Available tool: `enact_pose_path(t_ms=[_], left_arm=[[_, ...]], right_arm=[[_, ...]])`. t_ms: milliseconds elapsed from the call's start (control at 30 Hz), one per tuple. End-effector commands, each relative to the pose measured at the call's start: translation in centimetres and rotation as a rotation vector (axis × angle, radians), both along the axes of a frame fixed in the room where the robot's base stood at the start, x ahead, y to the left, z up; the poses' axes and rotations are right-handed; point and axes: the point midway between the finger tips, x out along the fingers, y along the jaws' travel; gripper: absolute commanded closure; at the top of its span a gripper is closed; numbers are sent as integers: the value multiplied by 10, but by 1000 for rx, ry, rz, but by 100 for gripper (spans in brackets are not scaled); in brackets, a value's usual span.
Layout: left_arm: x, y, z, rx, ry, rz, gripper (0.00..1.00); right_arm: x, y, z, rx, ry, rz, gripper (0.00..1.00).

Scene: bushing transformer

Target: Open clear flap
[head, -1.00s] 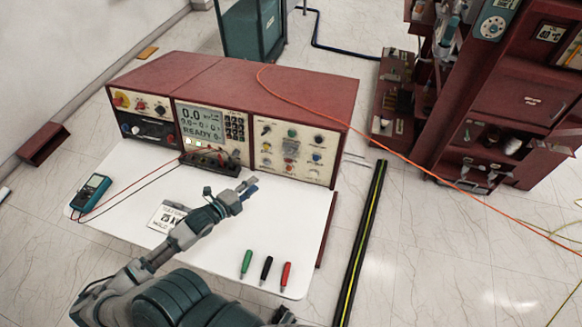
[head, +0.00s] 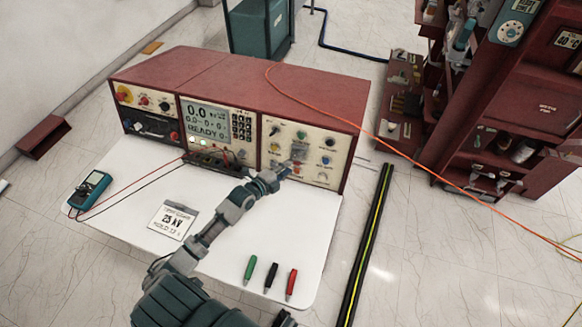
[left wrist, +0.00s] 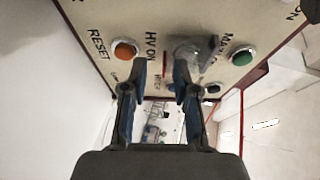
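The clear flap (head: 299,150) is a small, greyish see-through cover on the right control panel of the red console. In the left wrist view the cover (left wrist: 192,52) sits beside the "HV ON" label and looks closed, though its edges are blurred. My left gripper (head: 284,170) is at the panel just below the flap and hides part of the panel. In the left wrist view its two fingers (left wrist: 161,75) are apart with nothing between them, the right finger close to the flap's lower edge. I cannot tell whether it touches. A dark piece at the head view's bottom edge may be my right gripper.
An orange button (left wrist: 124,50) and a green button (left wrist: 243,57) flank the flap. The white table (head: 130,230) holds a multimeter (head: 90,190), a 25 kV card (head: 173,220) and green, black and red probes. An orange cable (head: 400,155) crosses the console's top.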

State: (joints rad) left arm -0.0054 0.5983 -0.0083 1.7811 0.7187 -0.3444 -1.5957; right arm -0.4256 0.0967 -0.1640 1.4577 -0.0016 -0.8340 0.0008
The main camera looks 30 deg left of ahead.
Motion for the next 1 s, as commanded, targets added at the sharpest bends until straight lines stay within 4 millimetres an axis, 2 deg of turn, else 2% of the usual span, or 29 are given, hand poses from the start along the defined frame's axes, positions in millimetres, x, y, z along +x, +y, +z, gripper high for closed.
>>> enact_pose_path(t_ms=[100, 233, 467, 500, 600, 1000], left_arm=[[14, -9, -1, 1, -2, -1, 71], [20, -15, 0, 10, -2, -2, 71], [20, -10, -2, 4, 0, -2, 71], [20, -8, -3, 3, -1, -2, 73], [20, -5, -4, -2, -1, -2, 98], [20, -5, -5, 4, 3, 4, 100]], right_arm=[[4, 3, 4, 4, -4, -1, 60], [7, 4, 7, 6, -8, -1, 60], [7, -4, 8, -4, -9, -1, 60], [7, -6, 8, -8, -8, 0, 60], [6, -7, 7, -10, -5, -1, 60], [4, 6, 6, 8, -4, -1, 60]])
